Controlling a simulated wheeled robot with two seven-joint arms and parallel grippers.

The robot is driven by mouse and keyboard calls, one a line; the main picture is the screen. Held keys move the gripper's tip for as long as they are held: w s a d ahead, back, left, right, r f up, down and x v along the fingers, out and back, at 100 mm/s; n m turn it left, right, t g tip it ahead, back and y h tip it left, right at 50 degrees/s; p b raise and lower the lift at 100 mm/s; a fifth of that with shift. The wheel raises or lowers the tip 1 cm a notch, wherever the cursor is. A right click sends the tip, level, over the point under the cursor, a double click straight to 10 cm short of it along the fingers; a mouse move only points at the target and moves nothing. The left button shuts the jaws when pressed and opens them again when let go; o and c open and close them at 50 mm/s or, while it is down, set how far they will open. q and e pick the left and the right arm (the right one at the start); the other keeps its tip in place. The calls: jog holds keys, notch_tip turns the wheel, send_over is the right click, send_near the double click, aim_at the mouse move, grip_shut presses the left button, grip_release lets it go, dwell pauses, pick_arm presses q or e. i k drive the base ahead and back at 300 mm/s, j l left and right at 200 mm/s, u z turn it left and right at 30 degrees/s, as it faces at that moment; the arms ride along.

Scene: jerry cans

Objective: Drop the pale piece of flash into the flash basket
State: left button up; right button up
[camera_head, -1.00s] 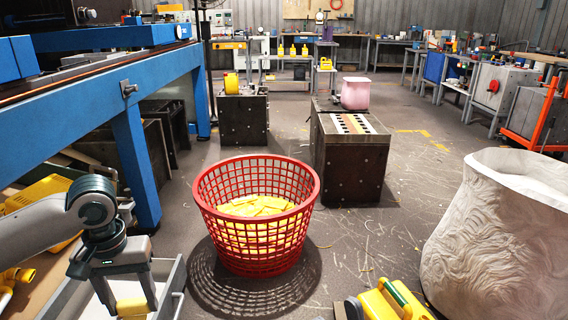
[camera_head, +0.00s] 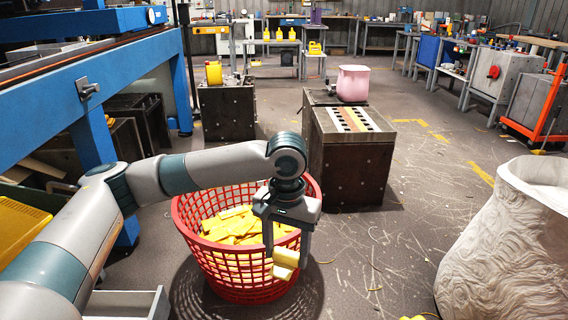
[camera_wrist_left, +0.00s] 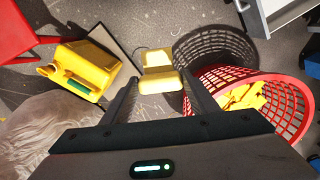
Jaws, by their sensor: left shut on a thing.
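My left gripper (camera_head: 287,260) is shut on the pale yellow piece of flash (camera_head: 285,270), two stubby lobes joined together, which also shows between the fingers in the left wrist view (camera_wrist_left: 158,81). The red flash basket (camera_head: 212,264) is an open mesh tub with several yellow pieces inside. In the head view, the gripper overlaps the basket's right front side. In the left wrist view, the basket (camera_wrist_left: 294,95) lies to the right of the fingers, with grey floor behind the held piece. My right gripper is not in view.
A white sack-like form (camera_head: 505,250) stands at the right. A dark block (camera_head: 347,165) with a pink tub (camera_head: 353,84) is behind the basket. A yellow jerry can (camera_wrist_left: 92,68) lies left in the left wrist view. Floor right of the basket is mostly clear.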

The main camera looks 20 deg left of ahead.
aim_at(245, 233)
jog(key=i+j, duration=0.25)
jog(key=i+j+z, duration=0.1)
jog(key=j, duration=0.3)
jog(key=i+j+z, duration=0.1)
jog(key=i+j, duration=0.25)
